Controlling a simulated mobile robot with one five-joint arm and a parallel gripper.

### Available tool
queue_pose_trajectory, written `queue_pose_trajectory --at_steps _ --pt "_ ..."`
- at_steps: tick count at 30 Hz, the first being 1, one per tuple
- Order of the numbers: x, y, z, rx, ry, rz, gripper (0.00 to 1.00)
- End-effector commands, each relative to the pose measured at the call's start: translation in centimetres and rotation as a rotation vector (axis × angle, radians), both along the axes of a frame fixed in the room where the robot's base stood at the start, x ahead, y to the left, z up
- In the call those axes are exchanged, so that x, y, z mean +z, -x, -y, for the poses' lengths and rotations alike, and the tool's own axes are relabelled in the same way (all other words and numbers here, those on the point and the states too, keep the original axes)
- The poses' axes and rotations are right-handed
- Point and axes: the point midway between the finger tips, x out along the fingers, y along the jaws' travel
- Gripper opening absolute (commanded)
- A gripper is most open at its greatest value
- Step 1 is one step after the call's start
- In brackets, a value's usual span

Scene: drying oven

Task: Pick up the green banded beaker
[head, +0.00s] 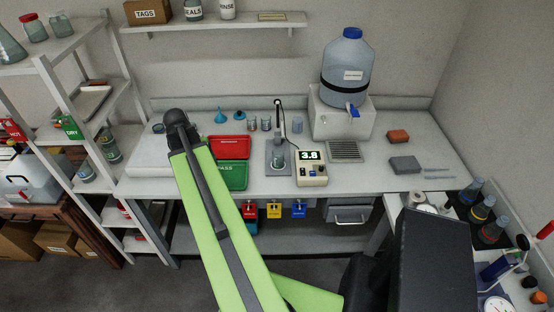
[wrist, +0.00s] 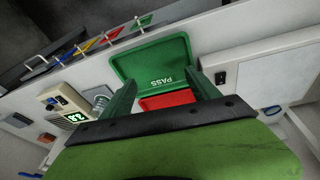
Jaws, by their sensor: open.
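Small glass beakers stand at the back of the bench in the head view, a pair (head: 259,124) left of the probe stand and one (head: 297,125) right of it. Another beaker (head: 278,160) stands on the probe stand. I cannot make out a green band on any of them. In the wrist view a clear beaker (wrist: 101,96) shows beside the meter, left of my fingers. My gripper (wrist: 163,84) is open and empty, its green fingers apart over the trays. In the head view its fingers are hidden behind my arm.
A green PASS tray (head: 232,184) and a red tray (head: 229,143) lie left of the meter (head: 312,170). A large water bottle (head: 347,68) stands at the back right. Shelves with jars (head: 34,28) stand at left.

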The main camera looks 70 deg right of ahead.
Motion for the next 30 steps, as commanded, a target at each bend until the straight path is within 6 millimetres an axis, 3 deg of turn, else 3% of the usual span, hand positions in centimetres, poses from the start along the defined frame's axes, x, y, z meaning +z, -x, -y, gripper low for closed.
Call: queue_pose_trajectory --at_steps 1,3,6,9,12,19,30 --pt "1.0 3.4 4.6 -0.138 0.027 0.012 0.70" --pt "1.7 8.1 9.4 -0.308 0.066 0.031 0.70" --pt "2.4 13.9 14.1 -0.496 0.111 0.050 0.70" --pt "2.8 17.5 16.5 -0.607 0.140 0.062 0.70" --pt "2.9 19.0 17.3 -0.653 0.153 0.066 0.70" --pt "1.8 19.2 17.6 -0.656 0.154 0.067 0.70" --pt "-5.6 20.2 20.2 -0.654 0.154 0.067 0.70"
